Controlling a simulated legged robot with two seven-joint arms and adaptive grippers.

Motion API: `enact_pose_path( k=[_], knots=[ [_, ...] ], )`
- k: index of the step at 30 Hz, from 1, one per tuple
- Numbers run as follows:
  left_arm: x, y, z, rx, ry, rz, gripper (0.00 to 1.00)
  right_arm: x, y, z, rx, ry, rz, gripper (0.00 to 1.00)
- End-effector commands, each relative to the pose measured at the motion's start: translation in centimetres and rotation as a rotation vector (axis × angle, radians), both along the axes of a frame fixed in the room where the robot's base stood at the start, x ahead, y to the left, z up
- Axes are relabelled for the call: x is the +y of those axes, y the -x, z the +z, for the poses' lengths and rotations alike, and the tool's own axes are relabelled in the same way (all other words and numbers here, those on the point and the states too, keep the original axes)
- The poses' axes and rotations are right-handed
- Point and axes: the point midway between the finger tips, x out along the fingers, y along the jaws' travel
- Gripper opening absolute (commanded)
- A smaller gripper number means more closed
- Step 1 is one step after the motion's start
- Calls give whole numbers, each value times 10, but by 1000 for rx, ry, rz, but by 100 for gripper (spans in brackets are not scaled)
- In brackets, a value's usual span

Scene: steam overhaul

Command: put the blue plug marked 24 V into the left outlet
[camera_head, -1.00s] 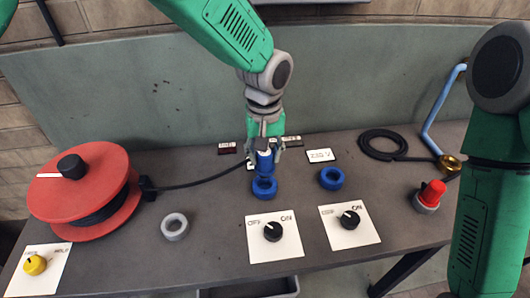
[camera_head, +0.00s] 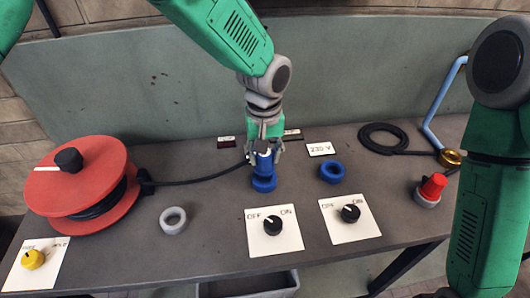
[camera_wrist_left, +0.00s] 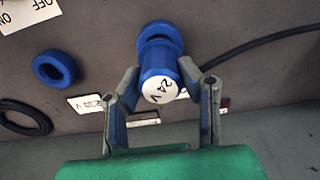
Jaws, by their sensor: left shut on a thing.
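The blue plug marked 24 V (camera_wrist_left: 163,85) is between the fingers of my left gripper (camera_head: 264,150), which is shut on it. The wrist view shows its white end face. The plug stands about upright at the left blue outlet ring (camera_head: 264,183), touching or just over it; how deep it sits is hidden. The left outlet also shows in the wrist view (camera_wrist_left: 160,35), beyond the plug. The right blue outlet (camera_head: 332,172) is empty, near a 230 V label (camera_head: 320,149). My right arm shows at the right edge; its gripper is out of view.
A red cable reel (camera_head: 82,178) stands at left, its black cable (camera_head: 200,181) running toward the plug. A grey ring (camera_head: 173,220), two switch plates (camera_head: 274,234) (camera_head: 350,219) and a red-topped knob (camera_head: 431,189) are on the bench. A black cable coil (camera_head: 383,138) lies at the back right.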

Motion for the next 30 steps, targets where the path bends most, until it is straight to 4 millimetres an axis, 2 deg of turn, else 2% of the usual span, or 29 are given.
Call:
enact_pose_path(
  k=[30],
  knots=[
    [0, 0, -26, 0, 1, 0, 0, 0, 0, -10, 0, 0, 0, 40]
  ],
)
